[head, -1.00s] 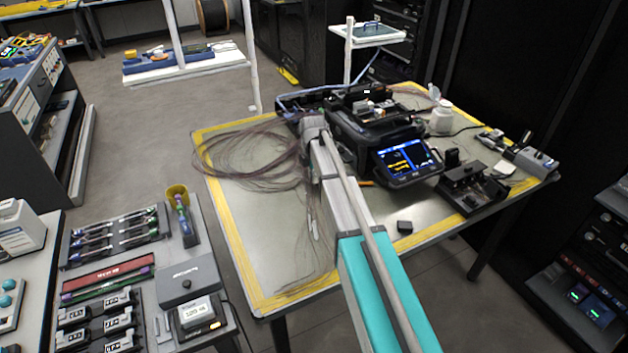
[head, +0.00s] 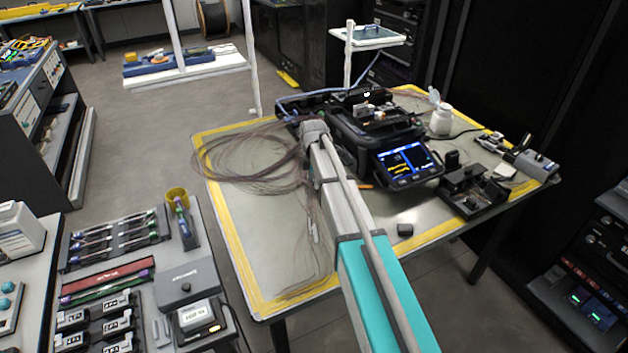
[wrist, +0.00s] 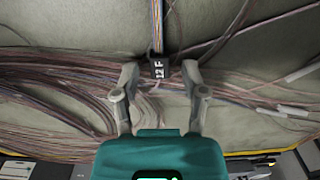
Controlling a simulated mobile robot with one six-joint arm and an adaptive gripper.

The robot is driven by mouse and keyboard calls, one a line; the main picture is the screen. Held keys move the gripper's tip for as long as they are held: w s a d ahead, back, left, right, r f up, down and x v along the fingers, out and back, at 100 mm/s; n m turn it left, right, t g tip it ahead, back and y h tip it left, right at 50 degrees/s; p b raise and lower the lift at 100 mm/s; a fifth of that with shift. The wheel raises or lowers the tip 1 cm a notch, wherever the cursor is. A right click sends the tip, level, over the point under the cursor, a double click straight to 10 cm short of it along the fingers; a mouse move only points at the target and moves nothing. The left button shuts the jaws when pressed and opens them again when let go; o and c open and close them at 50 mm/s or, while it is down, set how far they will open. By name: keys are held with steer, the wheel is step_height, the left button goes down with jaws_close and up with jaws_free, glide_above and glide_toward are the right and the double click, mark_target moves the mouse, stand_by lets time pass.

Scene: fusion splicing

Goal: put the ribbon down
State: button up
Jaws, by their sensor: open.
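The ribbon (wrist: 157,22) shows in the wrist view as a narrow multicoloured band running up to the top edge. A black tag marked "12 F" (wrist: 159,68) sits at its lower end. My gripper (wrist: 160,72) is open, with one finger on each side of the tag; whether either finger touches it I cannot tell. In the head view my arm reaches over the table and hides the fingertips and the tag.
Loops of thin brown fibre (head: 245,155) spread over the yellow-edged table (head: 245,262). The black splicer with its lit screen (head: 405,163) stands right of my arm.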

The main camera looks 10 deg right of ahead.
steer(key=shift+r, duration=0.15)
step_height(320, 180, up, 12)
steer(key=p, duration=1.2)
stand_by(0.7)
steer(key=s+d+m, duration=0.2)
steer(key=s+m, duration=0.8)
steer(key=s, duration=0.4)
steer(key=s+d+m, duration=0.3)
steer(key=s+m, duration=0.8)
steer(key=s, duration=0.2)
steer(key=shift+s+m, duration=0.3)
steer(key=shift+s, duration=0.05)
